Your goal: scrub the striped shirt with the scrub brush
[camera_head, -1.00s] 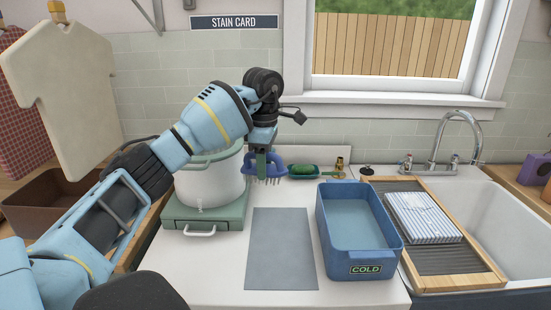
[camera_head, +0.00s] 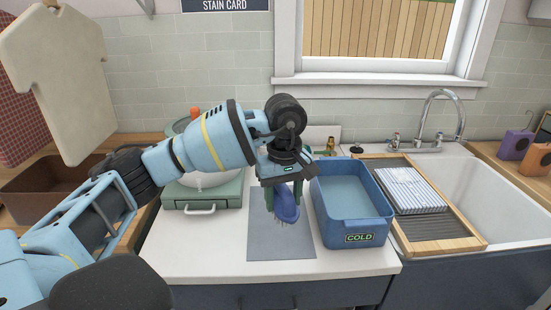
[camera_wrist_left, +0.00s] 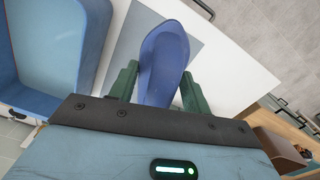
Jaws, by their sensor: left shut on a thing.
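The scrub brush (camera_head: 286,207) has a blue-purple body and pale bristles pointing down. My left gripper (camera_head: 283,190) is shut on it and holds it over the grey mat (camera_head: 265,238), left of the blue tub. In the left wrist view the brush (camera_wrist_left: 163,62) shows between the green fingers of my left gripper (camera_wrist_left: 160,85). The striped shirt (camera_head: 412,190) is a folded blue-and-white bundle on the wooden-framed washboard (camera_head: 440,235) at the sink, right of the tub and apart from the brush. My right gripper is not in view.
The blue tub (camera_head: 351,225) marked COLD holds water and stands between the brush and the washboard. The faucet (camera_head: 430,118) rises behind the sink (camera_head: 500,200).

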